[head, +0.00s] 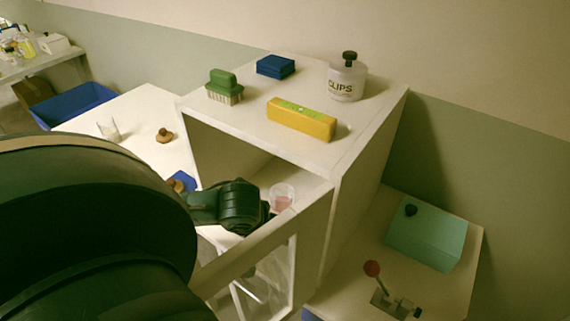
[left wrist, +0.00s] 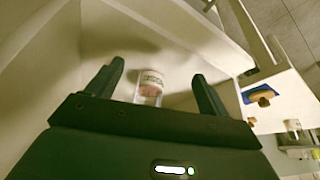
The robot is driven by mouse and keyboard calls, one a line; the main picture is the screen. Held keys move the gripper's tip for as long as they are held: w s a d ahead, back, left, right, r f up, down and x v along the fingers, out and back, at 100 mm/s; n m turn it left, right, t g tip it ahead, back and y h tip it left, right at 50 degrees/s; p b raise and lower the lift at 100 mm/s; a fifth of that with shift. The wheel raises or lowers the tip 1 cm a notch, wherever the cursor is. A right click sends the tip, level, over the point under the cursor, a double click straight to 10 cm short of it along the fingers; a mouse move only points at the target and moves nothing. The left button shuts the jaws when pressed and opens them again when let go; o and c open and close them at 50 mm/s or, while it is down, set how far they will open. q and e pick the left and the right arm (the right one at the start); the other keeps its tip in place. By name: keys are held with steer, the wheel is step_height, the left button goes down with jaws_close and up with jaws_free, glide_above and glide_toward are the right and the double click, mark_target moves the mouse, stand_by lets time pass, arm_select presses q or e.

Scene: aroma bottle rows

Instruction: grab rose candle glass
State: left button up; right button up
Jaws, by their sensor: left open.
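The rose candle glass (head: 282,196), a small clear glass with pink contents, stands inside the white cabinet near its open front. In the left wrist view the glass (left wrist: 150,86) shows a label and sits between my two black fingers, with gaps on both sides. My left gripper (head: 264,210) is open, just left of the glass in the head view; it also shows in the left wrist view (left wrist: 158,74). Its body hides the lower part of the glass there. My right gripper is not in view.
The cabinet (head: 362,150) has side walls and a top close around the glass. A clips jar (head: 347,80), yellow box (head: 301,120), green brush (head: 224,86) and blue box (head: 275,66) stand on top. Another glass (head: 108,130) and a wooden knob (head: 165,135) are on the left table.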

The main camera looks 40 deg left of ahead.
arm_select(q)
glide_above(280, 195)
steer(key=s+d, duration=0.3)
steer(key=s, duration=0.1)
steer(key=shift+w+p, duration=0.25)
steer(key=shift+p, duration=0.2)
steer(key=x, duration=0.5)
steer(key=c, duration=1.2)
